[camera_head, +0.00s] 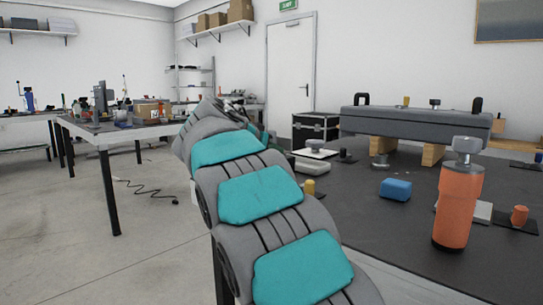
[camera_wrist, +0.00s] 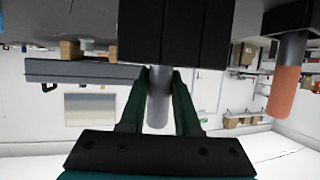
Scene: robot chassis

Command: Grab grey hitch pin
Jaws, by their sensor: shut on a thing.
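In the wrist view, which looks upside down, my gripper (camera_wrist: 160,78) has its two green fingers closed on a grey cylindrical hitch pin (camera_wrist: 158,105). The pin's rounded end points toward the gripper's palm. A wide black block (camera_wrist: 165,35) sits at the pin's other end; I cannot tell whether they touch. In the head view my own arm reaches away over the table's left side and hides the fingers and the grey pin.
The dark table (camera_head: 400,245) holds a grey chassis (camera_head: 415,121) on wooden blocks, an orange bottle-like cylinder (camera_head: 457,210), a blue block (camera_head: 395,189) and a small orange pin (camera_head: 519,215). An orange piece (camera_wrist: 285,90) shows right of my gripper. Open floor lies left.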

